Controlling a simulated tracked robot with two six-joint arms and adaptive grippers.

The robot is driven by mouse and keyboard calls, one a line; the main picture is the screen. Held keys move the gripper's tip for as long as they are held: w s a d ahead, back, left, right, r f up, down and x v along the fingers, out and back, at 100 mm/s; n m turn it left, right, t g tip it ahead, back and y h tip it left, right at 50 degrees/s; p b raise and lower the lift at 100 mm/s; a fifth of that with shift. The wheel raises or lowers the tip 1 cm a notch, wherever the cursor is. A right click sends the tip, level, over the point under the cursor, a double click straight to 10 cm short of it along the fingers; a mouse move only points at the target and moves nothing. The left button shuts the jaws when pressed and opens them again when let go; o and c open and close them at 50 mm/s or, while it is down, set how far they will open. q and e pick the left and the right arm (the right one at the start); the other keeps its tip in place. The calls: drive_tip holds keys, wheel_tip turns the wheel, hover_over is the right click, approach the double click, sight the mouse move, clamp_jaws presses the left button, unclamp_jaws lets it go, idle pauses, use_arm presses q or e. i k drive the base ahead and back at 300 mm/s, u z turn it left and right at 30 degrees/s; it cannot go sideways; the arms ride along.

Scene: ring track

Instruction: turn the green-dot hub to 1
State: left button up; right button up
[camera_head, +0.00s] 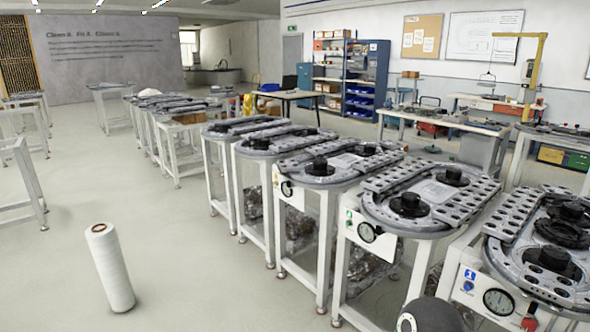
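A ring-track table (412,203) stands right of centre, with black round hubs on top. One hub (409,205) is at its front and another (453,177) at its back. A small green mark (349,214) shows on its white front panel, left of a round dial (367,232). No green dot is clear on any hub, so I cannot tell which is the green-dot hub. The nearest table (548,245) at the right has a blue label (470,274) reading 1 beside a dial (497,301). Neither of my grippers is in view.
More ring-track tables (325,168) run in a row to the back left. A white cylinder (112,270) stands on the floor at the lower left. A dark rounded part covers the bottom edge near the nearest tables. The floor (200,265) left of the row is mostly clear.

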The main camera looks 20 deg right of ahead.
sight(320, 165)
drive_tip(key=z, duration=0.55)
drive_tip(key=i, duration=1)
drive_tip(key=z, duration=0.4)
drive_tip(key=i, duration=1.25)
drive_tip(key=u, duration=0.9)
